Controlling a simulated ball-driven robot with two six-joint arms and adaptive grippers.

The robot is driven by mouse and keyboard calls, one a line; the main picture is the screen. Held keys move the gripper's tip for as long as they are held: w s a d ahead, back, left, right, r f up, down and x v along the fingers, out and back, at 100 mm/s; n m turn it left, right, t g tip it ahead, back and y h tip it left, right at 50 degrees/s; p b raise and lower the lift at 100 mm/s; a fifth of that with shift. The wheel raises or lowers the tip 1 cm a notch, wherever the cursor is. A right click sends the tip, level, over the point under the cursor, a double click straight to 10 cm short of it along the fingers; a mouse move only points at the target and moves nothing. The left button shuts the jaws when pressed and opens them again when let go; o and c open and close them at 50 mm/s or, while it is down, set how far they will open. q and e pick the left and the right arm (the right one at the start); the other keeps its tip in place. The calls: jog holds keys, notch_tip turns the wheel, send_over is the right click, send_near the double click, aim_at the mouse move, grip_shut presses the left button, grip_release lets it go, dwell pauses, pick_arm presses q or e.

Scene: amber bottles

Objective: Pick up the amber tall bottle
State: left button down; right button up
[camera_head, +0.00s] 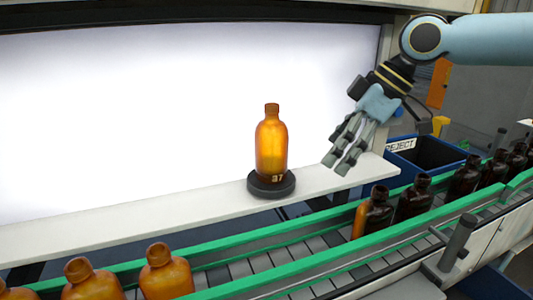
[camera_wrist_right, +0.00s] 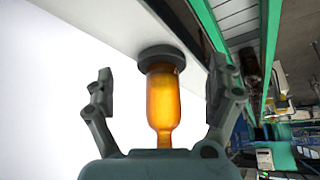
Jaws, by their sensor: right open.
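The amber tall bottle (camera_head: 271,146) stands upright on a round black base on the white ledge, in front of a bright white panel. The number 37 shows near its bottom. My right gripper (camera_head: 341,166) is open and empty, to the right of the bottle and apart from it in the head view. In the right wrist view the bottle (camera_wrist_right: 163,98) appears between the two open fingers of my right gripper (camera_wrist_right: 161,92), touching neither. Its neck points toward the palm. My left gripper is not in view.
The black base (camera_head: 271,184) sits on the white ledge (camera_head: 130,217). A green-railed conveyor (camera_head: 270,262) runs in front, carrying several amber bottles (camera_head: 165,270) and dark bottles (camera_head: 412,200). A blue reject bin (camera_head: 432,156) stands at the right. The ledge left of the bottle is clear.

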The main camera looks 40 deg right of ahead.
aim_at(277, 140)
jog(key=w+a, duration=0.2)
jog(key=w+a+b, duration=0.1)
jog(key=w+a, duration=0.2)
jog(key=shift+w+a, duration=0.15)
jog(key=shift+w, duration=0.1)
jog(key=w+a, duration=0.2)
jog(key=shift+w+a, duration=0.2)
jog(key=shift+w, duration=0.1)
jog(key=shift+w+a+f, duration=0.15)
jog(key=shift+a+f, duration=0.05)
jog(key=shift+f+p, duration=0.3)
jog(key=shift+f, duration=0.05)
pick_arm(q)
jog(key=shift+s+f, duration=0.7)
